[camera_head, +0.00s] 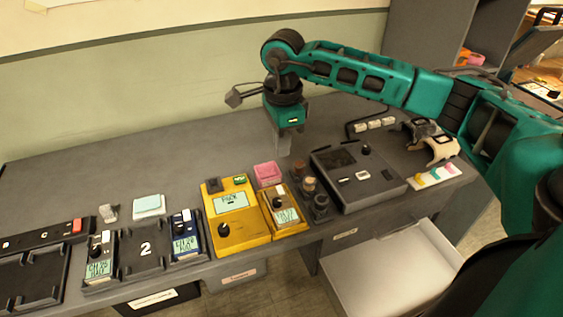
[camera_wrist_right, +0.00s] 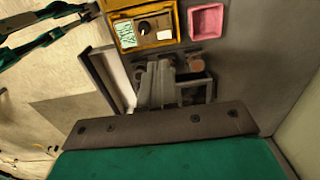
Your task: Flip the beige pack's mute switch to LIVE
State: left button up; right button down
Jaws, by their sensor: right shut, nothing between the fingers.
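The beige pack (camera_head: 284,209) lies in a yellow cradle at the front of the bench, right of the larger yellow unit. It has a lit screen and a dark knob, and its mute switch is too small to read. In the right wrist view the pack (camera_wrist_right: 127,37) shows at the top, framed in yellow. My right gripper (camera_head: 284,150) is shut and empty, pointing down above the bench behind the pack, apart from it. It also shows in the right wrist view (camera_wrist_right: 160,72). My left gripper is not in view.
Small dark jars (camera_head: 320,205) and a dark grey console (camera_head: 357,177) stand to the right. The bench behind is mostly clear.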

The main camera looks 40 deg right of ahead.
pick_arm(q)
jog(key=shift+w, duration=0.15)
pick_arm(e)
jog(key=shift+r, duration=0.8)
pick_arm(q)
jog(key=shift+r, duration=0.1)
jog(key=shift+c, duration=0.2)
